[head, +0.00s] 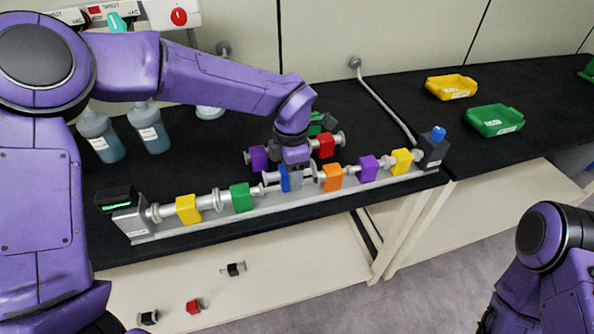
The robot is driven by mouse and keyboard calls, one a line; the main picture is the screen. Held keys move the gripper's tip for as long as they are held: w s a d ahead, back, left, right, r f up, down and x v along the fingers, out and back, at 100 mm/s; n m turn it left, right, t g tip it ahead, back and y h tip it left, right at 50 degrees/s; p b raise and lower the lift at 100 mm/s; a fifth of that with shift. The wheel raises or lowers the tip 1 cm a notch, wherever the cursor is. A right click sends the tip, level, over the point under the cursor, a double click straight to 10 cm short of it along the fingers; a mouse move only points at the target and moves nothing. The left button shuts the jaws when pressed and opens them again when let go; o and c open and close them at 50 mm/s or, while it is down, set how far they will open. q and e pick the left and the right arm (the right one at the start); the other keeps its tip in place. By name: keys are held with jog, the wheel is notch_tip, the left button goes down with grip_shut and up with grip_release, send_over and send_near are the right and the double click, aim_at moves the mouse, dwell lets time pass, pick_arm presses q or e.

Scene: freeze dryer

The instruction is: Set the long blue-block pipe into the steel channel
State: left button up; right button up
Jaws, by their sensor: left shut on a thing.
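The steel channel (262,217) runs along the front of the black bench, between a grey end block with a green display (130,214) and a dark end block with a blue knob (433,150). My left gripper (292,177) is shut on the blue-block pipe (285,181), at the gap between the green-block pipe (241,198) and the orange-block pipe (332,178). The blue block is partly hidden by the fingers. I cannot tell whether the pipe rests in the channel or is just above it. My right gripper is out of view; only part of its arm shows at lower right.
In the channel also sit a yellow-block pipe (188,210) at left, and purple (368,168) and yellow (401,161) ones at right. Behind my gripper lie purple (258,158), red (325,146) and dark pieces. Bottles (103,139) stand left; trays (494,120) lie right.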

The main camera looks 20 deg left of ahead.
pick_arm(q)
jog(key=shift+f+b, duration=0.45)
jog(key=shift+f, duration=1.35)
dwell(0.9)
jog(key=o, duration=1.4)
jog(key=shift+c, duration=0.2)
jog(key=shift+r, duration=0.45)
notch_tip(320, 180, up, 10)
jog(key=shift+f+b, duration=0.15)
jog(key=shift+b, duration=0.15)
